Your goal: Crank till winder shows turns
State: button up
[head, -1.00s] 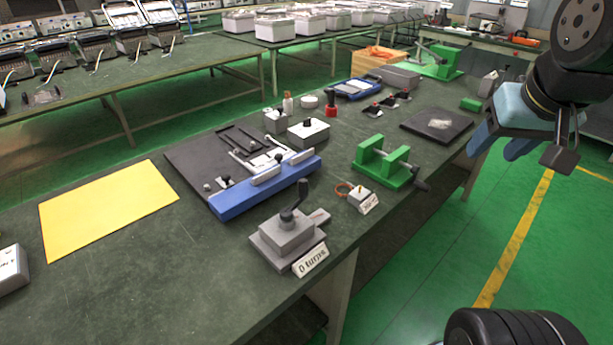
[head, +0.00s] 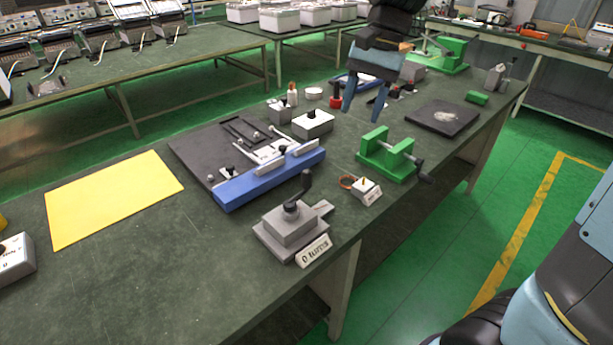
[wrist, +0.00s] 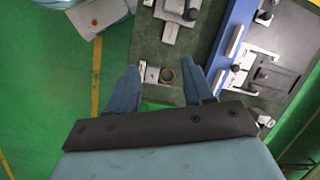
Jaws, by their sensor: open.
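The winder (head: 291,226) is a grey stepped block on a base plate near the front edge of the dark bench. Its black crank handle (head: 305,184) stands upright on top. A small white sign (head: 314,250) in front appears to read 0 turns. In the wrist view the winder (wrist: 172,22) shows at the top, beyond my fingertips. My gripper (head: 366,106) is open and empty, above the bench, behind and to the right of the winder. Its two blue fingers (wrist: 160,82) point toward the bench in the wrist view.
A blue-edged fixture (head: 270,180) lies behind the winder. A green clamp frame (head: 388,156) and a small block with a copper-coloured ring (head: 366,190) sit to its right. A yellow sheet (head: 112,198) lies at left.

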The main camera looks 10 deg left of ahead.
jog(key=g, duration=0.2)
send_near(306, 176)
notch_tip(306, 176, up, 3)
jog(key=w, duration=0.2)
jog(key=m, duration=0.1)
jog(key=shift+h, duration=0.4)
jog(key=x, duration=1.4)
jog(key=shift+w+f, duration=0.15)
jog(key=shift+w, duration=0.1)
grip_shut()
